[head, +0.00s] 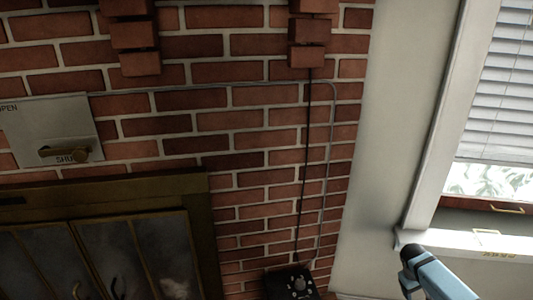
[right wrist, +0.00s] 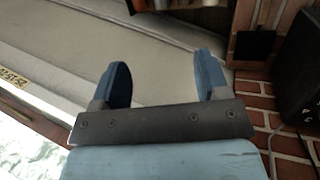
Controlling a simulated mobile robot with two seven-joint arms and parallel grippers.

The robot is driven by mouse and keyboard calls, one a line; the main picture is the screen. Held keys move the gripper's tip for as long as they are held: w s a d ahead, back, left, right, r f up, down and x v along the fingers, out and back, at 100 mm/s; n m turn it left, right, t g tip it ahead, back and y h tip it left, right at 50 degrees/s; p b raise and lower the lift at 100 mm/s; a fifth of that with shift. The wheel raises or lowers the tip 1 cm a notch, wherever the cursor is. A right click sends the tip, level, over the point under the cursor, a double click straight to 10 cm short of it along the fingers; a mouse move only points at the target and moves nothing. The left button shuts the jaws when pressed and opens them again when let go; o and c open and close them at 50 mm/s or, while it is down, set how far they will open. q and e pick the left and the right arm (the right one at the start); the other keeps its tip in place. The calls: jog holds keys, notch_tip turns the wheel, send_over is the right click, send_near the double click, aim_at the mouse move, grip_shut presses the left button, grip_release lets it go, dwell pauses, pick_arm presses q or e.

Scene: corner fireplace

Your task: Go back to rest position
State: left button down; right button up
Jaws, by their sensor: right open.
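My right gripper (head: 409,272) comes in at the bottom right of the head view, in front of the pale wall below the window. In the right wrist view my right gripper (right wrist: 163,78) shows its two blue fingers spread wide apart. Nothing is between them, only a pale surface beyond. The gripper is apart from the things around it. My left gripper is in neither view.
A brick fireplace wall fills the left, with a metal plate (head: 25,123) with a brass handle (head: 66,152) and glass doors (head: 110,255). A black box with a knob (head: 291,284) stands low. A window with blinds (head: 497,90) is at right.

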jog(key=s+d+r+m+h, duration=0.1)
jog(key=d, duration=0.5)
jog(key=s+d+r, duration=0.2)
jog(key=d, duration=0.4)
jog(key=s+a+f+n+t+y, duration=0.2)
jog(key=s+a+f+n+t, duration=0.15)
jog(key=s+a, duration=0.5)
jog(key=s+a+f+n+t+y, duration=0.25)
jog(key=s+a+f, duration=0.25)
jog(key=s+a, duration=0.4)
jog(key=s+a+r+t+y, duration=0.4)
jog(key=s+a+r, duration=0.7)
jog(key=s+a, duration=0.15)
jog(key=w+a+m+t, duration=0.15)
jog(key=a+m, duration=0.25)
jog(key=a, duration=0.8)
pick_arm(q)
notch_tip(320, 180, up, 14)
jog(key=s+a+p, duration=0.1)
jog(key=p, duration=1.8)
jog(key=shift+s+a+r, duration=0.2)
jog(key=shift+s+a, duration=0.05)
pick_arm(e)
notch_tip(320, 180, up, 16)
jog(key=d, duration=0.1)
jog(key=shift+s, duration=0.45)
jog(key=shift+d+r, duration=0.1)
